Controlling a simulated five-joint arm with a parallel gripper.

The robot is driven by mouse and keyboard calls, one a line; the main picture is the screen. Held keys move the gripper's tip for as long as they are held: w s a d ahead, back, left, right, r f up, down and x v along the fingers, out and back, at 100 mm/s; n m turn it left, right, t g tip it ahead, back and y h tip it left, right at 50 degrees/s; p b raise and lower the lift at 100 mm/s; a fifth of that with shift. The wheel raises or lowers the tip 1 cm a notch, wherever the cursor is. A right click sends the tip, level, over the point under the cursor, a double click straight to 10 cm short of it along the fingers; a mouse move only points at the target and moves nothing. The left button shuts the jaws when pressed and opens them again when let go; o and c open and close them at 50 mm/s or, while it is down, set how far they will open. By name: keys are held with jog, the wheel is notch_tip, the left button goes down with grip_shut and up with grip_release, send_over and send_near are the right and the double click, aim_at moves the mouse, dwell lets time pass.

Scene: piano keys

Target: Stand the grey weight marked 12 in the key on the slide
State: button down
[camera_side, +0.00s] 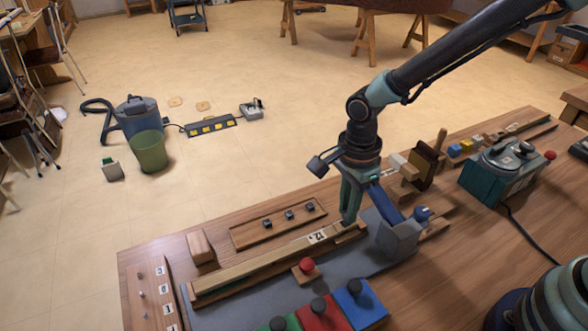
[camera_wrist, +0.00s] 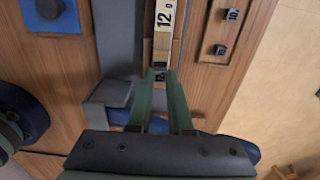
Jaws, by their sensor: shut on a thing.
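The long wooden key (camera_side: 262,262) lies on the slide, with a white label 12 near its right end; the label (camera_wrist: 165,17) also shows in the wrist view. My gripper (camera_side: 349,221) points down at the right end of the key, just past the label. In the wrist view my gripper (camera_wrist: 159,75) is shut on a small dark grey weight (camera_wrist: 159,77) with a pale mark that looks like 12. The fingers hide most of the weight. I cannot tell whether it touches the key's floor or hangs just above it.
A wooden tray (camera_side: 247,237) with three small dark weights stands behind the key. A wooden block (camera_side: 200,247) is left of it. A red knob (camera_side: 306,265) and coloured blocks (camera_side: 322,314) lie in front. A teal machine (camera_side: 500,168) stands at right.

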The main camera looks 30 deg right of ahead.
jog(key=shift+f, duration=1)
dwell(1.2)
jog(key=shift+c, duration=1.8)
grip_release()
jog(key=shift+r, duration=3.55)
